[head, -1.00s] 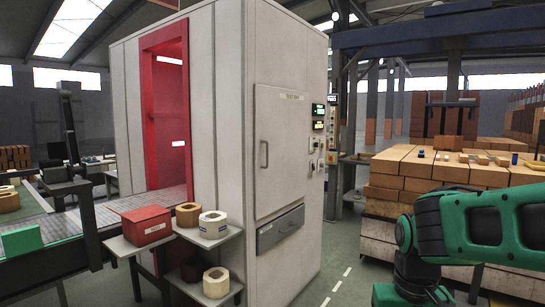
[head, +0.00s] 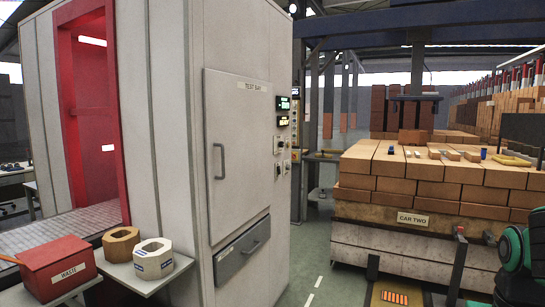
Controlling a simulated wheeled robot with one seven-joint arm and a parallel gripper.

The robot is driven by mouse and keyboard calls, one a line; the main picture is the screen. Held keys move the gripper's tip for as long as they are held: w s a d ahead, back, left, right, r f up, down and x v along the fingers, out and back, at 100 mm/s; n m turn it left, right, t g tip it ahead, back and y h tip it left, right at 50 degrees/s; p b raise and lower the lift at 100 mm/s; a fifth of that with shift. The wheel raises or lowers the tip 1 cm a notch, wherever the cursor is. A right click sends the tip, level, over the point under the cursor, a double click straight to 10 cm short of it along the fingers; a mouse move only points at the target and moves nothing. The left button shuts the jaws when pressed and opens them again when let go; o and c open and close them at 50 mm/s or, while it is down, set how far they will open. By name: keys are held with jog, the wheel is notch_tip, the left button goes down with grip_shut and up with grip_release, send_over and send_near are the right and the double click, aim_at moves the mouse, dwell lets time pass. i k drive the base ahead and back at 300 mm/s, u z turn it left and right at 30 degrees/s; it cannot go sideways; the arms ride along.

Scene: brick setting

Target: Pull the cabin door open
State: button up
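The cabin (head: 170,110) is a tall pale grey box on the left half of the head view. Its front door (head: 242,190) carries a "TEST BAY" label and lies flat in its frame, shut. A vertical bar handle (head: 220,161) sits on the door's left side. A grey drawer (head: 242,252) with its own handle is below the door. A red-framed opening (head: 110,120) is on the cabin's left face. Part of my green and black arm shows at the lower right edge, well away from the door. My gripper is out of view.
A red bin (head: 58,268) marked "WASTE" and two ring-shaped blocks (head: 153,259) stand on a low shelf at the front left. A brick-loaded car (head: 400,245) marked "CAR TWO" stands at the right. Open floor (head: 318,285) lies between cabin and car.

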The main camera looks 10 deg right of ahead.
aim_at(237, 110)
jog(key=z, duration=0.15)
jog(key=i, duration=1.25)
jog(key=u, duration=0.3)
